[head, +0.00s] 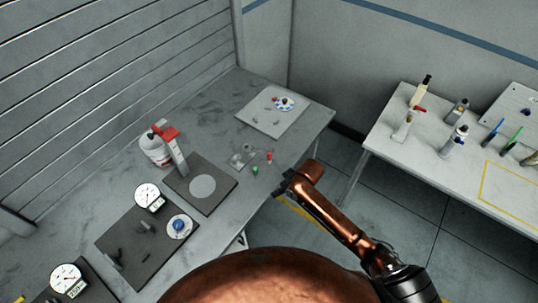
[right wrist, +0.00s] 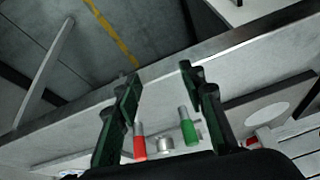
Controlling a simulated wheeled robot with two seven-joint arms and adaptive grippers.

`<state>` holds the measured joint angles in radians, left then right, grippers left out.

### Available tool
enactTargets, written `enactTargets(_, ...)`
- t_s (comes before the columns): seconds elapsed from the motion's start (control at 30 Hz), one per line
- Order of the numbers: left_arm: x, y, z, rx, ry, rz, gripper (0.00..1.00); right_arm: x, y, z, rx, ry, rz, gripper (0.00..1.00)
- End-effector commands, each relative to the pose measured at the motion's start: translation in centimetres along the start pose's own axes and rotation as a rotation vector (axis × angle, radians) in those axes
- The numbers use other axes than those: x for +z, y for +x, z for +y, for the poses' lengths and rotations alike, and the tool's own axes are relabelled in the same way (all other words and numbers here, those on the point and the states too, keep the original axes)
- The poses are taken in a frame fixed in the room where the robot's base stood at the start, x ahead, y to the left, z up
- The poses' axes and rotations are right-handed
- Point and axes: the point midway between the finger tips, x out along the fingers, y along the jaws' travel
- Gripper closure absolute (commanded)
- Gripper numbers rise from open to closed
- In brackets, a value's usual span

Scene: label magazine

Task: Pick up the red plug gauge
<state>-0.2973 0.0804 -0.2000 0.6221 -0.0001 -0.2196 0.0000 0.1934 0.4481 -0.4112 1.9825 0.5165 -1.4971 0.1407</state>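The red plug gauge (head: 269,157) stands near the front edge of the grey workbench, beside the green plug gauge (head: 254,170). In the right wrist view the red gauge (right wrist: 140,147) has a grey metal pin and shows low, close to the left finger. The green gauge (right wrist: 188,132) shows to its right, near the right finger. My right gripper (right wrist: 160,78) is open, with its two dark fingers apart and nothing held. In the head view my right gripper (head: 284,184) is at the bench's front edge, right of and nearer than the gauges. My left gripper is not in view.
Small metal parts (head: 241,155) sit just left of the gauges. A dark plate with a light disc (head: 219,200) and a red-topped stand (head: 176,155) are further left. A pale board (head: 262,121) lies behind. A second table (head: 395,150) is across a floor gap.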

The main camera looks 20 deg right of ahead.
Motion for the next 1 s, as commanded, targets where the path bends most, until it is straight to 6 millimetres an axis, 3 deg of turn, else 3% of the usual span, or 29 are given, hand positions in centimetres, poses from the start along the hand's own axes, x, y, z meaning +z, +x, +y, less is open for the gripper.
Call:
enactTargets(0.37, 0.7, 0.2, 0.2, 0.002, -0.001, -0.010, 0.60, -6.9, -0.1, 3.2, 0.011, -0.043, -0.019, 0.63)
enactTargets(0.7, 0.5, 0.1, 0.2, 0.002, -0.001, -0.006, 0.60, -14.0, -3.0, 7.5, 0.046, -0.037, -0.030, 0.63)
enactTargets(0.83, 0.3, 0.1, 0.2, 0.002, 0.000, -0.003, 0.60, -14.8, -3.0, 8.1, 0.048, -0.030, -0.033, 0.63)
enactTargets(1.0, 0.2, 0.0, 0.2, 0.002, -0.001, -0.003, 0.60, -14.8, -1.3, 8.2, 0.049, -0.030, -0.034, 0.63)
